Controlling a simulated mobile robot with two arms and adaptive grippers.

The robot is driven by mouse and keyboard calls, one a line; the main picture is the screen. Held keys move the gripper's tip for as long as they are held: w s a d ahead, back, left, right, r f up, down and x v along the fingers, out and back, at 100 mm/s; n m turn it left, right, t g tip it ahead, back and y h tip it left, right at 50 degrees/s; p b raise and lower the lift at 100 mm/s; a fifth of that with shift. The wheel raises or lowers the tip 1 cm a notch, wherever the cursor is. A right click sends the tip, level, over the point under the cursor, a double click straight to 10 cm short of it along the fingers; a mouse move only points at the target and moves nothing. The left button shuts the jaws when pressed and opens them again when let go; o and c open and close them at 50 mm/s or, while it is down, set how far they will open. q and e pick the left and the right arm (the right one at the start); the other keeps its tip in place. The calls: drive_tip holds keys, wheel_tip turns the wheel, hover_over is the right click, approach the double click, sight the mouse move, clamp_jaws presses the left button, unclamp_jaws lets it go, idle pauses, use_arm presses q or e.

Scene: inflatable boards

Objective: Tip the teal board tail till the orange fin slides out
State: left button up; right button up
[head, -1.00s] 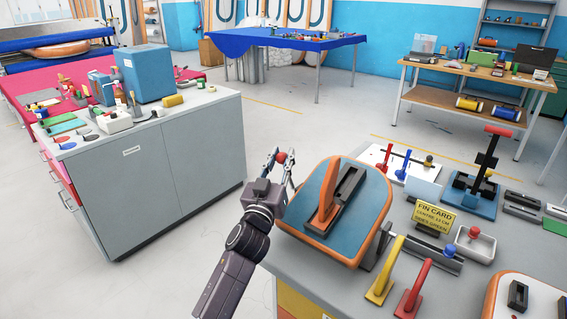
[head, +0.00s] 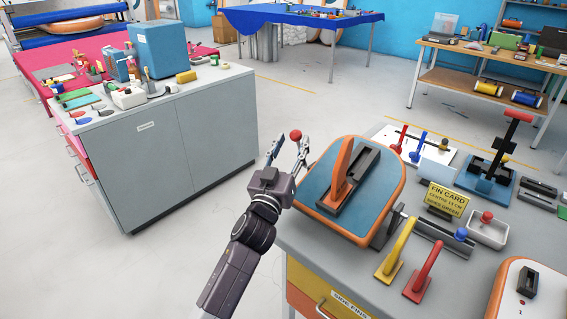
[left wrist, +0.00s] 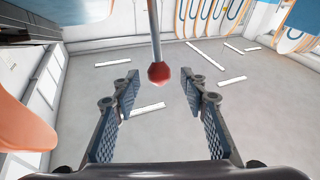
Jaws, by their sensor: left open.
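The teal board tail (head: 318,187) with an orange rim sits at the near left end of the grey bench, its face tilted toward me. The orange fin (head: 342,168) stands in a dark slotted box (head: 361,182) on the board. My left gripper (head: 290,143) is open, just left of the board. A red ball knob (head: 296,135) shows between its fingers. In the left wrist view, the red knob (left wrist: 159,73) on a thin rod hangs between and beyond the spread pads of the open left gripper (left wrist: 160,88). I cannot tell whether a pad touches it. My right gripper is out of view.
A grey cabinet (head: 190,155) stands to the left, with open floor between.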

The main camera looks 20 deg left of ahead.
use_arm(q)
drive_tip(key=v, duration=0.8)
drive_tip(key=shift+s, duration=0.4)
drive_tip(key=shift+f, duration=0.1)
